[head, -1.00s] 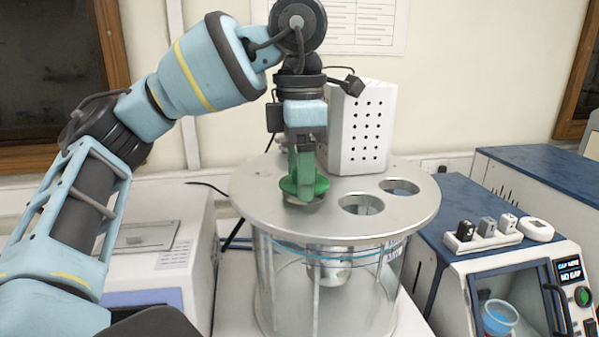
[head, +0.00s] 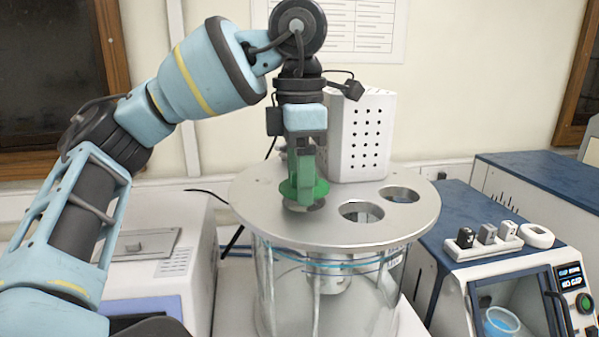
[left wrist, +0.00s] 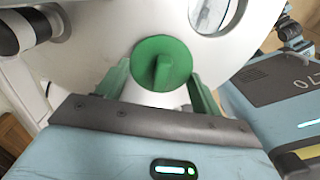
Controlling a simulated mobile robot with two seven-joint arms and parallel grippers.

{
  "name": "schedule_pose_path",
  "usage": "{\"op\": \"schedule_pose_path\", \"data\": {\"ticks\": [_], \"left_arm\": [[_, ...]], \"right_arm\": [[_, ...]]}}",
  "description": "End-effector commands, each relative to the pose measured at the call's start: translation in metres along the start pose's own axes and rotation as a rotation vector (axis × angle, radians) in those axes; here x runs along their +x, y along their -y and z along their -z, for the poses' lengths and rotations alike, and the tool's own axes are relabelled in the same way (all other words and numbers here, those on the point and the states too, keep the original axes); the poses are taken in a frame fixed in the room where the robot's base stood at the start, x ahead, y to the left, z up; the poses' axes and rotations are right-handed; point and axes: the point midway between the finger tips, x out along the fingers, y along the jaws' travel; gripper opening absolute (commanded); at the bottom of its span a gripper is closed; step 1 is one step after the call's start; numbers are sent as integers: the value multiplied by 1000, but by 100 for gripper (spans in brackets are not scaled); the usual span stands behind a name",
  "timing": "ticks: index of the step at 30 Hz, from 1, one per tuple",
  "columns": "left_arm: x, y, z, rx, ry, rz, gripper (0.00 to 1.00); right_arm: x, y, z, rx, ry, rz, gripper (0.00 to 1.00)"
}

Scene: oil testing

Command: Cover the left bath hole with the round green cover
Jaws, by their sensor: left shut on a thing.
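The round green cover (head: 289,189) is at the left part of the bath's grey metal lid (head: 262,222), held by its handle. My left gripper (head: 305,170) is shut on it from above. A grey edge shows just under the cover; I cannot tell whether the cover touches the lid. The left bath hole is not visible, and the cover and gripper block that part. In the left wrist view, the cover (left wrist: 150,50) shows face-on, its raised handle between the green fingers (left wrist: 158,76). My right gripper is not in view.
Two open holes are in the lid, a middle one (head: 361,212) and a right one (head: 399,194). A perforated white box (head: 366,135) stands close behind my gripper. A blue and white device (head: 500,275) stands at the right, a white machine (head: 165,240) at the left.

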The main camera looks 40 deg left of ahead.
Motion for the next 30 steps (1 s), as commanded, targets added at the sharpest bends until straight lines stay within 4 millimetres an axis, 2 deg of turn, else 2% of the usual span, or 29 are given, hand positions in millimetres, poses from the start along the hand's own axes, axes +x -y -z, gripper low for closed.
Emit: {"op": "schedule_pose_path", "data": {"ticks": [29, 30], "left_arm": [[16, 0, 0, -1, 0, 1, 44], [16, 0, 0, -1, 1, 0, 68]], "right_arm": [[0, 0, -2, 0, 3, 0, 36], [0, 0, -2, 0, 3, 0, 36]]}}
